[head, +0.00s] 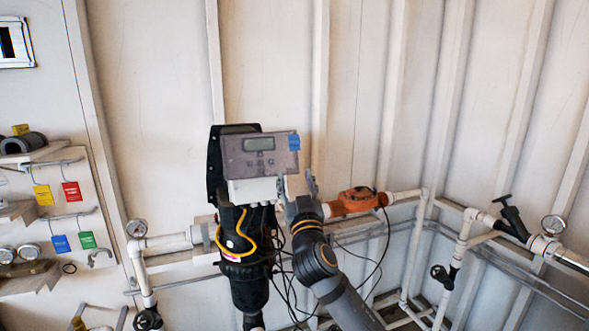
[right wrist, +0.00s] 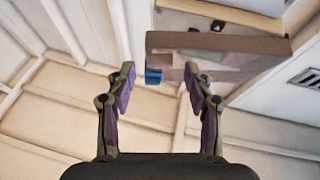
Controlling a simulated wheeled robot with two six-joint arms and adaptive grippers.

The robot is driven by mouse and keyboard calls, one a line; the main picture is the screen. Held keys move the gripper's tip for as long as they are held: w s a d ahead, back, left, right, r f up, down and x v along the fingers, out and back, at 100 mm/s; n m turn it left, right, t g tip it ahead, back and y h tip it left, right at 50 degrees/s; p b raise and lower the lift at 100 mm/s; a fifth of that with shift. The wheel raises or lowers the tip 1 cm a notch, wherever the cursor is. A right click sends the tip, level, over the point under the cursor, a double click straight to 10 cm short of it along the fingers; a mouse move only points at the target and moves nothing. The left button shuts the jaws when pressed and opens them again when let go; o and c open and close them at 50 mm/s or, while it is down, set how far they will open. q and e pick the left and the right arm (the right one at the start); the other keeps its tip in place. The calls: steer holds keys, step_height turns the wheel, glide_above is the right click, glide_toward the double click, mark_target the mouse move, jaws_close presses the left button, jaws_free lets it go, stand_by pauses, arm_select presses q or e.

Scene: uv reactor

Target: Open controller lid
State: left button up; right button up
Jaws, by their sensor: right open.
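The controller (head: 240,187) is a white box mounted on the black reactor. Its grey, see-through lid (head: 236,163) covers the front, with a display and buttons visible through it. A blue tab (head: 294,143) sits at the lid's upper right edge. My right gripper (head: 300,184) is beside the lower right of the controller. In the right wrist view my right gripper (right wrist: 160,84) is open and empty. There the blue tab (right wrist: 153,77) lies ahead between the fingertips, with the brownish lid (right wrist: 230,45) behind. Touching cannot be told. My left gripper is not in view.
An orange device (head: 355,201) and white pipes stand to the right of my right arm. Loose black cables (head: 287,290) hang beside the reactor. The wall above the controller is clear.

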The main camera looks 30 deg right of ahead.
steer(key=shift+w+d+r, duration=0.25)
steer(key=shift+w+d, duration=0.05)
steer(key=shift+w, duration=0.3)
steer(key=shift+c, duration=0.2)
jaws_close()
